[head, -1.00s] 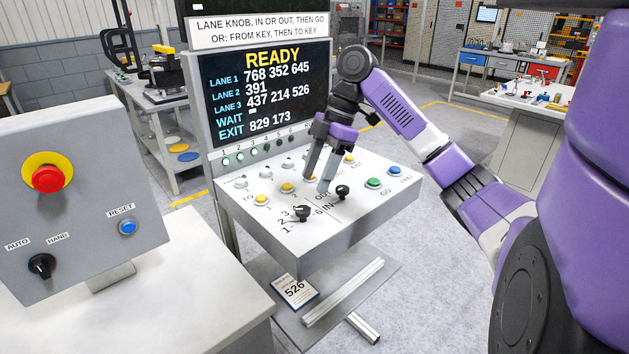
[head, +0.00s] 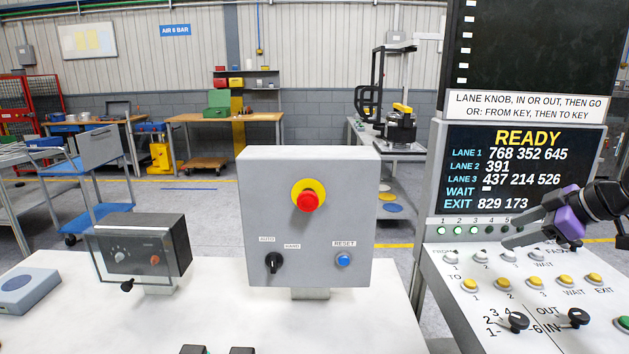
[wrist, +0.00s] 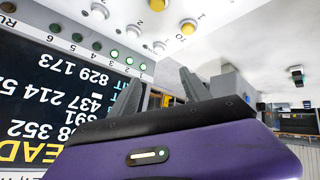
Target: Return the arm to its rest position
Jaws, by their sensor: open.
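My purple and black gripper (head: 538,238) is at the right edge of the head view, over the back of the lane console (head: 428,275), its fingers pointing left. Its fingers are apart and empty in the wrist view (wrist: 160,92). Most of my arm is out of the picture. The display (head: 470,215) reads READY, with lanes 1 to 3, WAIT and EXIT listed. The lane knob (head: 517,321) and the IN/OUT knob (head: 577,318) stand at the console's front. The green GO button (head: 622,323) is partly cut off.
A grey control box (head: 310,245) with a red stop button (head: 307,200) stands on the white bench (head: 378,325) left of the console. A small dark box (head: 140,248) is further left. A machine (head: 400,125) stands behind. The wrist view shows the display and console buttons close by.

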